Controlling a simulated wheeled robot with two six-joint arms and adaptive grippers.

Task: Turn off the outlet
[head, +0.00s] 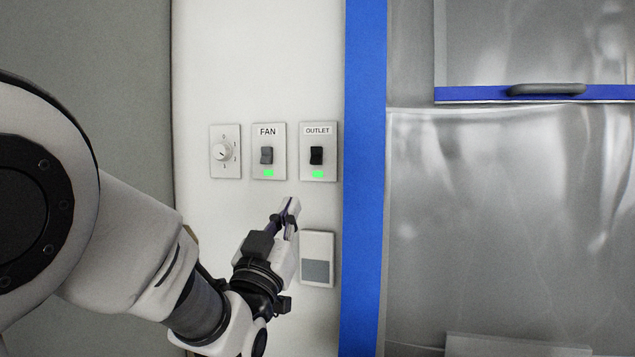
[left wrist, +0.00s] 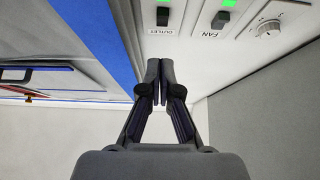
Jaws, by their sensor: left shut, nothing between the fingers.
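The outlet switch (head: 316,155) is a black rocker on a white plate labelled OUTLET, with a lit green light (head: 318,174) below it. It also shows in the left wrist view (left wrist: 163,16), upside down, just beyond my fingertips. My left gripper (head: 290,208) is shut and empty, below the outlet plate and apart from the switch in the head view. In the left wrist view its fingertips (left wrist: 160,68) are together, pointing toward the wall. My right gripper is in neither view.
The FAN switch (head: 266,156), grey with a green light, sits left of the outlet plate. A round dial (head: 222,152) is farther left. A white plate with a grey panel (head: 317,262) is below. A blue post (head: 364,180) stands right of the plates, beside a cabinet with a handle (head: 545,90).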

